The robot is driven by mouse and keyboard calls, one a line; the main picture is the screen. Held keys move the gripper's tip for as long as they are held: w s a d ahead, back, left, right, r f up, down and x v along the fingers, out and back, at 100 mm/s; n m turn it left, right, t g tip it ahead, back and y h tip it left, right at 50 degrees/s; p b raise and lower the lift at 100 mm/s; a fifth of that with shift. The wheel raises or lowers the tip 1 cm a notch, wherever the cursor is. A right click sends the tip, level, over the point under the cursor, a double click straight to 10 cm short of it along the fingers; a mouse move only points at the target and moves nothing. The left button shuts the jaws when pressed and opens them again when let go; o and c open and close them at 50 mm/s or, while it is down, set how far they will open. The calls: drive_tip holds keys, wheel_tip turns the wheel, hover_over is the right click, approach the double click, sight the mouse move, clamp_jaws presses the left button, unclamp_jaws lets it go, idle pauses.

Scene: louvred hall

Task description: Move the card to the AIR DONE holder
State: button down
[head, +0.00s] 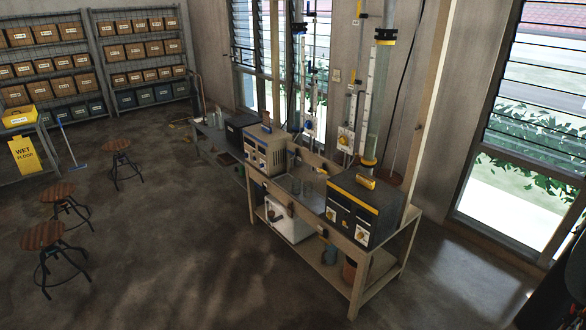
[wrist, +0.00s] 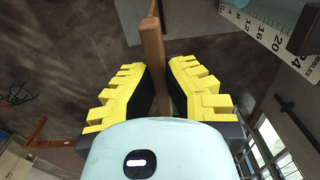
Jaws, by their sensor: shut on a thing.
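My gripper (wrist: 165,62) shows in the wrist view with yellow ridged fingers and dark pads. Its fingers are closed about a thin brown piece (wrist: 153,60), seen nearly edge-on, that sticks out beyond the fingertips. I cannot tell from its face whether this is the card. A small green sliver shows beside it between the pads. My gripper is not clearly seen in the head view. No holder with a readable AIR DONE label shows in either view.
A workbench (head: 383,272) carries a black-and-yellow box (head: 362,205), a beige instrument (head: 265,150) and tall glass columns. A numbered scale board (wrist: 270,30) is close at upper right in the wrist view. Stools (head: 42,236) and a wet-floor sign (head: 25,155) stand left; floor between is clear.

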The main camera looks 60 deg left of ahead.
wheel_tip(320, 180, down, 7)
drive_tip(key=shift+w+r+b, duration=0.1)
drive_tip(key=shift+b, duration=0.6)
drive_tip(key=shift+f+b, duration=0.65)
drive_tip(key=shift+b, duration=0.1)
drive_tip(key=shift+f+b, duration=0.3)
drive_tip(key=shift+b, duration=0.7)
drive_tip(key=shift+r+b, duration=0.2)
drive_tip(key=shift+b, duration=0.55)
drive_tip(key=shift+f, duration=0.15)
drive_tip(key=shift+f+b, duration=2.8)
